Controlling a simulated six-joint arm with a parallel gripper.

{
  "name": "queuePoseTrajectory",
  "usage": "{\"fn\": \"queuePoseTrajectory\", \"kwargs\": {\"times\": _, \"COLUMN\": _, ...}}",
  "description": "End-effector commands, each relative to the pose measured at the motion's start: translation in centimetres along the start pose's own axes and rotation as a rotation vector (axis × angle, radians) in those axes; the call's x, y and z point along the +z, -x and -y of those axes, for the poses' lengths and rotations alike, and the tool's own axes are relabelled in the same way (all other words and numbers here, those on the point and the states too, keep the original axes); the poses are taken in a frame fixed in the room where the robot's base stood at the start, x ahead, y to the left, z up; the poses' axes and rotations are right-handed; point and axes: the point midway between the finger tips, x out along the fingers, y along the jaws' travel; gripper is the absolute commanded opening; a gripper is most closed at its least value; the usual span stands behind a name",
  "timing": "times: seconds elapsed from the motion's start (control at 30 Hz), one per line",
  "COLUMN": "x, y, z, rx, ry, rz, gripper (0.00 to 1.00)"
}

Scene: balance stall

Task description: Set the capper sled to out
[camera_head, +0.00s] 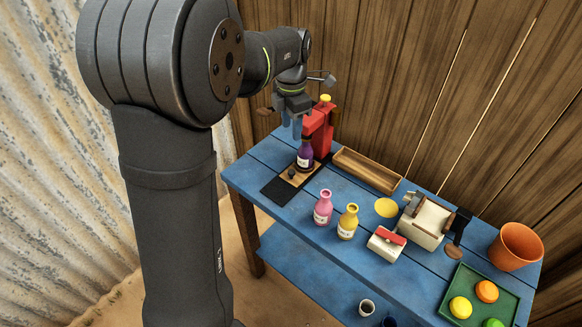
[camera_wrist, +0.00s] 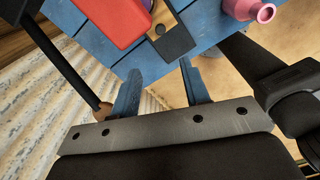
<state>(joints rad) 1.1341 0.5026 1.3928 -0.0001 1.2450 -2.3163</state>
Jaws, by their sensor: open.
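The red capper (camera_head: 318,130) stands at the far left end of the blue table. Its wooden sled (camera_head: 299,176) lies on a black track (camera_head: 273,189), at the capper end, with bare track in front. A small dark knob (camera_head: 291,173) stands on the sled's front part. A purple bottle (camera_head: 305,154) stands upright on the sled beside the capper. My gripper (camera_head: 291,131) is open and empty, above and behind the sled. In the wrist view, the sled (camera_wrist: 170,18) and its knob (camera_wrist: 160,29) lie beyond my open fingertips (camera_wrist: 160,72), not touching them.
A black lever with a wooden ball (camera_wrist: 104,110) passes close left of my fingers in the wrist view. Pink (camera_head: 323,208) and yellow (camera_head: 347,222) bottles stand right of the track. A wooden tray (camera_head: 366,171) lies behind them. The track's front end is clear.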

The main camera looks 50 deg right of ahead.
Motion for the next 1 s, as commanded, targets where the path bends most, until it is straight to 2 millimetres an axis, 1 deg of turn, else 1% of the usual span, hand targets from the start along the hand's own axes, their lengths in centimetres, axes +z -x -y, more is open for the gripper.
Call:
{"fn": "queuePoseTrajectory", "kwargs": {"times": 0.6, "x": -0.1, "y": -12.8, "z": 0.1, "rx": -0.003, "ry": -0.004, "rz": -0.003, "gripper": 0.42}}
{"fn": "queuePoseTrajectory", "kwargs": {"times": 0.7, "x": -0.1, "y": -14.3, "z": 0.1, "rx": -0.003, "ry": -0.004, "rz": -0.002, "gripper": 0.42}}
{"fn": "queuePoseTrajectory", "kwargs": {"times": 0.8, "x": -0.1, "y": -15.5, "z": 0.1, "rx": -0.003, "ry": -0.004, "rz": -0.002, "gripper": 0.42}}
{"fn": "queuePoseTrajectory", "kwargs": {"times": 1.0, "x": 0.0, "y": -16.4, "z": 0.1, "rx": -0.001, "ry": -0.004, "rz": -0.001, "gripper": 0.42}}
